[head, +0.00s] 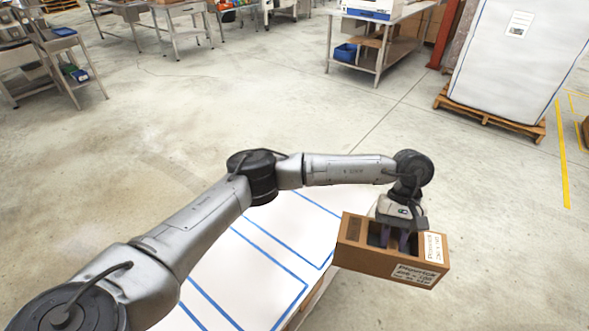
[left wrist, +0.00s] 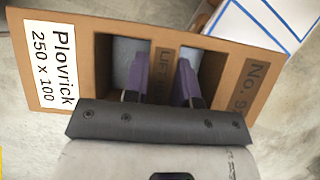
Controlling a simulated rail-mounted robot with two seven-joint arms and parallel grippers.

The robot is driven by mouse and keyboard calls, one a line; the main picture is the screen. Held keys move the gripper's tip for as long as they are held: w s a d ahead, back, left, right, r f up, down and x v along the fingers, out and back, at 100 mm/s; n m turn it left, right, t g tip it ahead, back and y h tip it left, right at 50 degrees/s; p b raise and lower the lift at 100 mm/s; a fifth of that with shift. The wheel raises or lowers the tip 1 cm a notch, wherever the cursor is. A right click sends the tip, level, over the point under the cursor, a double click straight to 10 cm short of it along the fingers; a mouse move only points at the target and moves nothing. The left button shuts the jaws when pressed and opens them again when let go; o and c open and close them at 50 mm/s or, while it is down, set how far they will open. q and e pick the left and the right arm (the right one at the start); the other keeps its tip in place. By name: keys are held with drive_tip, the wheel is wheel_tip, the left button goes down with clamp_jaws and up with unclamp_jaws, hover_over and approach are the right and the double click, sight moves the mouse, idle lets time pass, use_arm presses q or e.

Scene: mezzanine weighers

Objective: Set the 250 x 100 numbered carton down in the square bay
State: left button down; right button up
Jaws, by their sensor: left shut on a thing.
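The brown carton (head: 372,261) hangs from my left gripper (head: 397,238) just off the right edge of the white surface. Its label reads Plovrick 250 x 100, also legible in the left wrist view (left wrist: 88,62). My left gripper's purple fingers (left wrist: 163,84) go into two top openings and are shut on the strip marked LIFT between them. The white surface (head: 240,281) bears blue lines that mark bays. My arm hides part of it, and I cannot tell which bay is the square one. My right gripper is not in view.
The white surface's right side drops to the concrete floor (head: 490,250), which is open around it. A white bulk bag (head: 510,70) on a wooden pallet (head: 488,116) stands at the back right. A metal table (head: 405,25) and several benches stand further back.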

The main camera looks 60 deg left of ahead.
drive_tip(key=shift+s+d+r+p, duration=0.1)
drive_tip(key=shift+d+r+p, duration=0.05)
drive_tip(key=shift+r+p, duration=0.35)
use_arm(q)
drive_tip(key=w+a+f+n+t, duration=0.3)
drive_tip(key=a+f+n+t, duration=0.1)
drive_tip(key=a+n, duration=0.45)
drive_tip(key=w+a+f+n+t, duration=0.4)
drive_tip(key=a+n, duration=0.4)
drive_tip(key=n, duration=0.1)
drive_tip(key=s+a+f+n+y, duration=0.2)
drive_tip(key=a+n, duration=0.2)
drive_tip(key=a, duration=0.4)
drive_tip(key=s+a+f+n+t+y+b, duration=0.1)
drive_tip(key=s+a+f+n+y, duration=0.1)
drive_tip(key=a+n, duration=0.3)
drive_tip(key=s+a+f+n+t+y, duration=0.1)
drive_tip(key=a+f+n, duration=0.3)
drive_tip(key=a, duration=0.7)
drive_tip(key=shift+s+a+f+n+y, duration=0.25)
drive_tip(key=shift+s+a+n+y, duration=0.1)
drive_tip(key=shift+s+n+y, duration=0.25)
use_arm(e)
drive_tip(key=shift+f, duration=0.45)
use_arm(q)
drive_tip(key=shift+f+b, duration=0.25)
drive_tip(key=shift+b, duration=0.05)
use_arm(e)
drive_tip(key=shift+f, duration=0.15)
